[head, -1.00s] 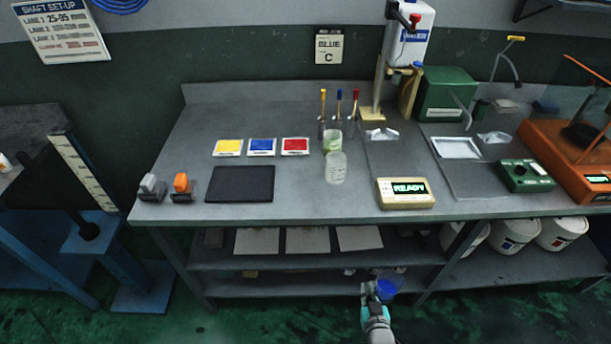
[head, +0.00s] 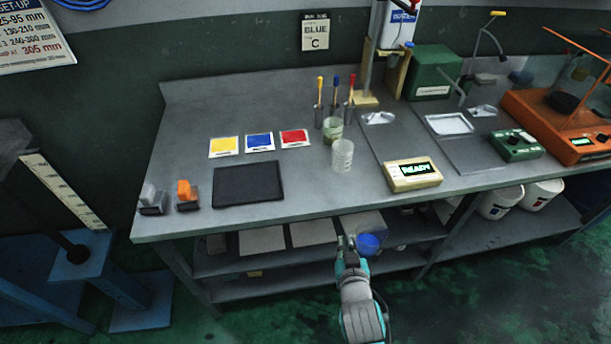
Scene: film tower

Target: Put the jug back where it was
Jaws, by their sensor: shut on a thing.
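My gripper (head: 349,243) is in front of the bench's lower shelf, below the table top's front edge. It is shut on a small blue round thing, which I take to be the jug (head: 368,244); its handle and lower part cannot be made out. The jug is held at the right of my gripper, apart from the table top. A clear ribbed beaker (head: 342,156) stands on the table near the middle, with a greenish-tinted beaker (head: 332,128) behind it.
The grey bench top (head: 290,185) has free room at its front middle. A black mat (head: 248,184), colour cards (head: 260,142), a READY display box (head: 413,174) and a tool rack (head: 336,97) stand on it. White buckets (head: 540,193) are at right.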

